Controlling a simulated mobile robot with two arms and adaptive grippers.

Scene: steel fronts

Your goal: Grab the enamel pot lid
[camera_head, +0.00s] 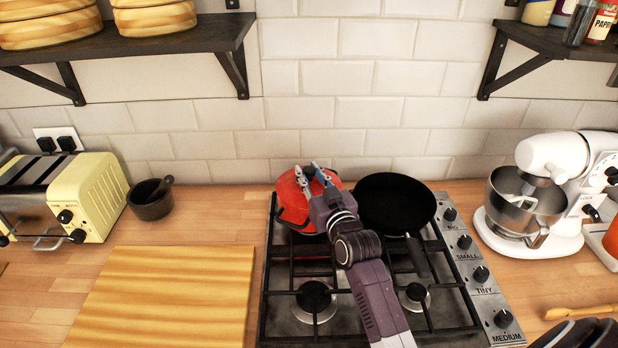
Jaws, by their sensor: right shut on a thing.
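A red enamel pot with its red lid (290,190) stands on the back left of the gas hob. My right gripper (309,173) reaches over the lid from the front, with its two fingers at the top of the lid. It is shut on the lid, at what looks like the knob; the fingers and wrist hide the exact grip. The lid appears to sit on the pot. My left gripper is not in view.
A black frying pan (395,202) sits just right of the pot on the hob (285,322). A wooden board (165,300) lies left of the hob. A yellow toaster (93,195), a dark mortar (151,203) and a white stand mixer (556,160) stand at the sides. Shelves hang above.

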